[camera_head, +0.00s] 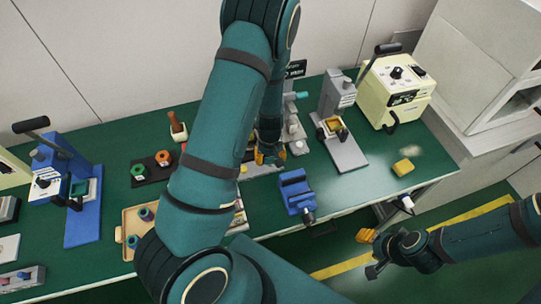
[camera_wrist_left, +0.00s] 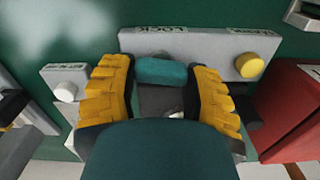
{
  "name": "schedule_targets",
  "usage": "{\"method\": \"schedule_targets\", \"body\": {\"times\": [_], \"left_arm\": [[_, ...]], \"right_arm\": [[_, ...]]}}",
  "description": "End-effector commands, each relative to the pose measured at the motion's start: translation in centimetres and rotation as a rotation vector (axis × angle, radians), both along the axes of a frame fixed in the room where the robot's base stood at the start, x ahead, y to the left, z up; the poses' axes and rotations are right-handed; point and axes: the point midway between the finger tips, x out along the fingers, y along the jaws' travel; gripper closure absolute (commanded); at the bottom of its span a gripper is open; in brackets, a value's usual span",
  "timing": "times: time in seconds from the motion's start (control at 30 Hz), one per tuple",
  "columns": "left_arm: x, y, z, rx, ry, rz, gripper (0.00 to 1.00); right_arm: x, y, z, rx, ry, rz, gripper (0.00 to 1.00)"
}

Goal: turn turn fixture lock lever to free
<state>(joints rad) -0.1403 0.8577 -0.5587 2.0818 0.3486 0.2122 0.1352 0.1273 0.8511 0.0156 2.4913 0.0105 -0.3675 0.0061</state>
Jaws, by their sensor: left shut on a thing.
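The fixture (camera_wrist_left: 205,48) is a grey block with printed labels along its far edge in the left wrist view. One label reads LOCK; the other is hard to read. A teal lever handle (camera_wrist_left: 161,71) lies in front of the block, nearer the LOCK label. My left gripper (camera_wrist_left: 160,92) has its yellow fingers on both sides of the handle and is shut on it. In the head view my left gripper (camera_head: 270,156) is low over the bench, and my arm hides much of the fixture. My right gripper (camera_head: 370,252) hangs off the bench's front right, its finger opening unclear.
A yellow knob (camera_wrist_left: 248,66) sits at the block's right, with a red block (camera_wrist_left: 290,112) beyond. A blue vise (camera_head: 294,190) stands at the bench's front edge, right of my left gripper. A grey press (camera_head: 340,130) is behind it.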

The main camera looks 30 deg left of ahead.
Motion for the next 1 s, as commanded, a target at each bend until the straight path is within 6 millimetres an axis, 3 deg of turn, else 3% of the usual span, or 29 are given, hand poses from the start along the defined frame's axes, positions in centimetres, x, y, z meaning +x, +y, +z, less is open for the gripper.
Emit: {"method": "schedule_targets", "body": {"times": [0.33, 0.9, 0.93, 1.0], "left_arm": [[-0.04, 0.05, 0.04, 0.0, 0.0, 0.148, 0.86], [-0.06, 0.05, -0.01, 0.0, 0.0, 0.178, 0.86], [-0.06, 0.05, -0.01, 0.0, 0.0, 0.178, 0.41], [-0.05, 0.06, 0.0, 0.0, 0.0, 0.177, 0.17]], "right_arm": [[0.18, -0.04, 0.55, 0.0, -0.004, -0.003, 0.53], [0.19, -0.04, 0.59, -0.001, -0.005, -0.003, 0.53], [0.19, -0.04, 0.59, -0.001, -0.005, -0.003, 0.53], [0.19, -0.04, 0.6, 0.0, -0.004, -0.003, 0.53]]}}
